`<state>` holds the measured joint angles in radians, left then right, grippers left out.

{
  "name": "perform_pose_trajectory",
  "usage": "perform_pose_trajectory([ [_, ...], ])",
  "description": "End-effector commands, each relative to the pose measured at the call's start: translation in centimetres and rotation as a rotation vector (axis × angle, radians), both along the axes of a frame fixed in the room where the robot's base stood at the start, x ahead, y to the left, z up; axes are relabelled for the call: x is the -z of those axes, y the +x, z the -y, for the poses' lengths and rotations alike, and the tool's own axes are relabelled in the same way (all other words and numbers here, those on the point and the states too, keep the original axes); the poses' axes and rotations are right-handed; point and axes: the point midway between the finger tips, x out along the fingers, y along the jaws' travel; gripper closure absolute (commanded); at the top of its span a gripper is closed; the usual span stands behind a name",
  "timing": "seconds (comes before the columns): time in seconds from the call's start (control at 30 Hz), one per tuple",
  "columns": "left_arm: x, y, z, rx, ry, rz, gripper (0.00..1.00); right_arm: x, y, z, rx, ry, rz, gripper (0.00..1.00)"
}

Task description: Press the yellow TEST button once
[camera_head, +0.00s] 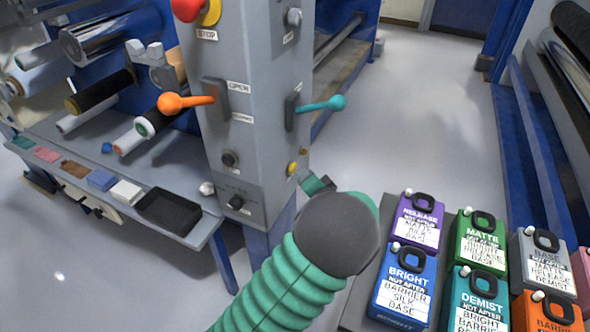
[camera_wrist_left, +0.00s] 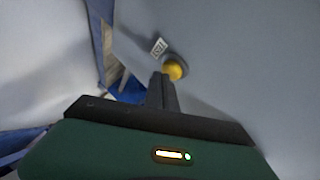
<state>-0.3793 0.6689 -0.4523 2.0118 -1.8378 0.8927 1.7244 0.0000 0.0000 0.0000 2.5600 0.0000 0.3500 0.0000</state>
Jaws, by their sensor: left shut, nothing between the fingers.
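The yellow TEST button (camera_head: 293,168) sits low on the right-hand face of the grey control column (camera_head: 262,120). In the left wrist view the yellow button (camera_wrist_left: 173,70) shows just beyond the fingertips, with a small TEST label (camera_wrist_left: 158,47) beside it. My left gripper (camera_head: 306,178) is shut and empty, its tips close to the button. The wrist view shows the closed fingers (camera_wrist_left: 162,88) pointing at the button's lower left edge; I cannot tell whether they touch it. My right gripper is not in view.
An orange lever (camera_head: 185,102) and a teal lever (camera_head: 322,104) stick out from the column above the button. A red stop knob (camera_head: 186,8) is at the top. Several labelled canisters, including a blue one (camera_head: 404,284), stand at the lower right. Rollers and a grey shelf (camera_head: 188,215) lie left.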

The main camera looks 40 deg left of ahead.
Motion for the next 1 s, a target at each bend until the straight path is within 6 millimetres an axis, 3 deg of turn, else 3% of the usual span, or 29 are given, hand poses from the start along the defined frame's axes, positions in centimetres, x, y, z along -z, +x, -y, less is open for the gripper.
perform_pose_trajectory([
  [1.0,0.01,-0.19,-0.68,-0.002,0.0,0.001,1.0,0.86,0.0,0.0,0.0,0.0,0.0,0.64],
])
